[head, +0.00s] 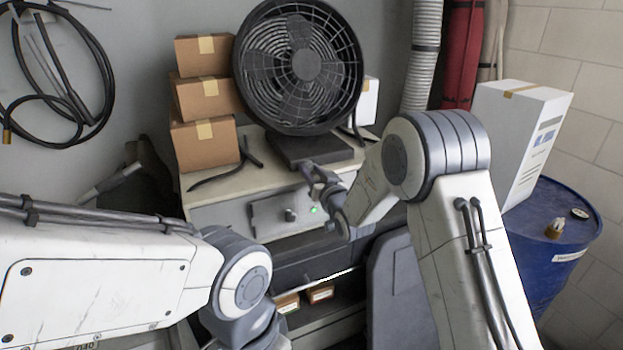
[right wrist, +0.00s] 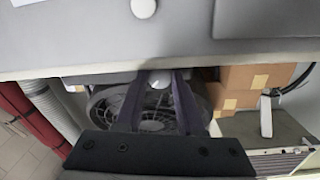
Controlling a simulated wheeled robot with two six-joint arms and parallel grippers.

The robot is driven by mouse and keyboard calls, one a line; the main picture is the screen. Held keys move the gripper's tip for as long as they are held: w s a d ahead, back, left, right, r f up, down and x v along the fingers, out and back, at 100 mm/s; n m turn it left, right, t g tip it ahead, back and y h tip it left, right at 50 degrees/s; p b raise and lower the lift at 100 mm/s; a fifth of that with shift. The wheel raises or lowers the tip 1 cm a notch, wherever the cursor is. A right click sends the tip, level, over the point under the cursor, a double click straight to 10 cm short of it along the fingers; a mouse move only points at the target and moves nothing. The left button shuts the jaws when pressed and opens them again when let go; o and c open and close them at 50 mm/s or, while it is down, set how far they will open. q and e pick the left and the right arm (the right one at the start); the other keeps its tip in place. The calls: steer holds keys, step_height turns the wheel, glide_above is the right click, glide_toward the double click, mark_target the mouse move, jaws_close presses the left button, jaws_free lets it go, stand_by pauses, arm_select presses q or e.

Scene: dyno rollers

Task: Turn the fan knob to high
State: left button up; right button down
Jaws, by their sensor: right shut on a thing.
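The black fan (head: 306,64) stands on a dark base (head: 322,148) on top of the cabinet. My right gripper (head: 314,178) is at the front of this base in the head view. In the right wrist view, the dark fingers of this gripper (right wrist: 158,76) are shut on a small pale knob (right wrist: 160,82) at the fan base. The fan (right wrist: 150,110) shows behind the fingers. In the head view the gripper hides the knob, and I cannot read its setting. My left arm is at the lower left, with its gripper out of view.
The cabinet (head: 215,192) has a front panel with a grey knob (head: 290,215) and a lit green lamp (head: 314,210) below my right gripper. Stacked cardboard boxes (head: 208,97) stand left of the fan. A white box (head: 515,125) rests on a blue drum (head: 575,225) at right.

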steer(key=c, duration=0.5)
jaws_free()
steer(key=shift+d, duration=0.1)
steer(key=shift+b+v, duration=1.9)
steer(key=shift+v, duration=3.3)
